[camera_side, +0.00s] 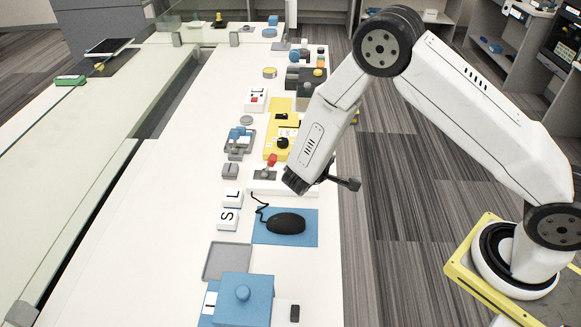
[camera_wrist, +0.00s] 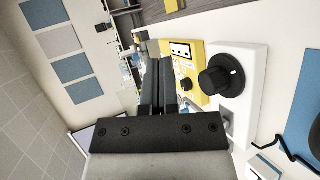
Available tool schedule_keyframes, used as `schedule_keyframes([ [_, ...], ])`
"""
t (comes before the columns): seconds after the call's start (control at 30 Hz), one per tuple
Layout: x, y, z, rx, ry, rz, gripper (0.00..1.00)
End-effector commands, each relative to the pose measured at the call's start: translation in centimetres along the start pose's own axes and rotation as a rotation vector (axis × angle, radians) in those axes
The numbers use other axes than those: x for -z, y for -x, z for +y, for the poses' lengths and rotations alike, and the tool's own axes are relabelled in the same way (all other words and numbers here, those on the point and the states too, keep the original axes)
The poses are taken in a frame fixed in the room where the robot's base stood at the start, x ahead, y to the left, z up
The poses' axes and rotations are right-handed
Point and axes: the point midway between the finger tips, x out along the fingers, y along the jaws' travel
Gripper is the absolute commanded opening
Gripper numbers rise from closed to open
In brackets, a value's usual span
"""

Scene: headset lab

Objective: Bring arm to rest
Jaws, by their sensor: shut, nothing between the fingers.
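My gripper (camera_side: 297,182) is at the end of my white arm, above the right part of the white table (camera_side: 165,190). In the side view it hangs over a white box with a red part (camera_side: 272,160), between the yellow panel and the black mouse. In the wrist view the two dark fingers (camera_wrist: 159,75) point away from the camera and lie close together, with nothing between them. Whether the fingertips touch anything below cannot be told.
A black mouse (camera_side: 286,223) lies on a blue mat (camera_side: 262,237). A yellow panel (camera_side: 270,151) stands behind the gripper. The wrist view shows a white box with a black knob (camera_wrist: 222,77). A blue box (camera_side: 243,301) is at the front. The table's left part is clear.

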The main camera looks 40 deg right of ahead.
Motion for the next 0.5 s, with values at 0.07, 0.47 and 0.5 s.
schedule_keyframes([
  [0.07, -1.6, 0.2, 0.8, 0.079, 0.004, -0.06, 0.0],
  [0.47, -8.8, 3.6, 2.3, 0.517, -0.024, -0.222, 0.0],
  [0.5, -9.4, 4.1, 2.4, 0.56, -0.033, -0.225, 0.0],
])
